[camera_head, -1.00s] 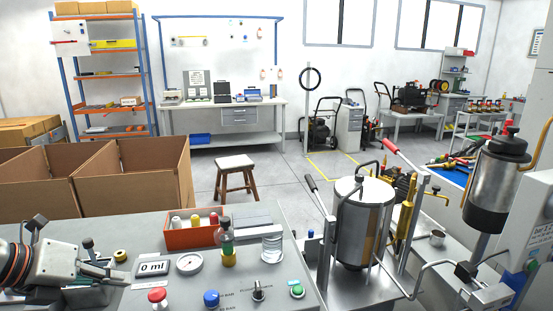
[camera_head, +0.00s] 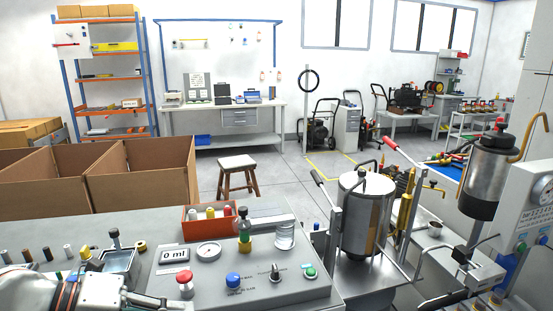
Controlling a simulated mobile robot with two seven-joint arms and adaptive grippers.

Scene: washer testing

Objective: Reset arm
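My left gripper (camera_head: 150,302) is low at the bottom left, in front of the control console (camera_head: 300,289). Its pale wrist shows, with dark parts at its right end cut by the frame's lower edge. Whether its fingers are open or shut is unclear, and I see nothing held in it. My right gripper is out of view. The console carries a "0 ml" display (camera_head: 174,255), a round gauge (camera_head: 208,251), a red button (camera_head: 184,279), a blue knob (camera_head: 233,280) and a green button (camera_head: 310,272).
A red bin (camera_head: 201,226) and a bottle (camera_head: 244,228) stand behind the console's controls. A metal tank (camera_head: 366,222) and a lever rig stand right. Cardboard boxes (camera_head: 140,188) are behind.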

